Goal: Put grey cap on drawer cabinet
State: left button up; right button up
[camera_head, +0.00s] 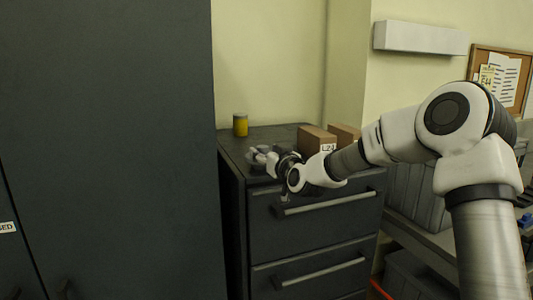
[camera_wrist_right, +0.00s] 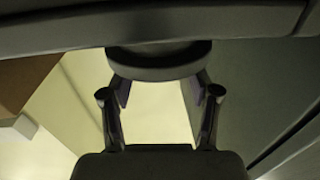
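The dark drawer cabinet (camera_head: 262,137) stands in the middle of the head view, with two drawer fronts showing. My right gripper (camera_head: 260,157) is low over the left part of its top. In the right wrist view a round, dark grey cap (camera_wrist_right: 160,62) sits between the two fingers of the right gripper (camera_wrist_right: 162,90), which are spread to its width and close on its sides. The cabinet top (camera_wrist_right: 60,25) fills the picture's upper edge, close to the cap. I cannot tell if they touch. My left gripper is not in view.
A yellow can (camera_head: 240,125) stands at the cabinet's back left. A cardboard box (camera_head: 317,140) labelled L24 and another box (camera_head: 344,134) stand to the right. A tall dark locker (camera_head: 110,130) rises close on the left. Grey bins (camera_head: 415,195) lie to the right.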

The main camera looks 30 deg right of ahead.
jog(key=shift+s+r, duration=0.15)
jog(key=shift+r, duration=0.25)
jog(key=s+a+p, duration=0.2)
jog(key=s, duration=1)
jog(key=s+a+f+n+g+y, duration=0.1)
jog(key=s+a+f+g, duration=0.2)
jog(key=f, duration=0.8)
jog(key=s+a+f+g+y, duration=0.1)
jog(key=a+f+g, duration=0.3)
jog(key=f, duration=0.7)
jog(key=s+a+f+n+g+y, duration=0.15)
jog(key=a+f, duration=0.35)
jog(key=f, duration=0.7)
jog(key=s+a+f+g, duration=0.3)
jog(key=s+f, duration=0.6)
jog(key=s, duration=0.4)
jog(key=s+a+f+g, duration=0.3)
jog(key=s+f+g, duration=0.3)
jog(key=s+f, duration=0.4)
jog(key=s+m, duration=0.1)
jog(key=s, duration=0.3)
jog(key=shift+s+f, duration=0.15)
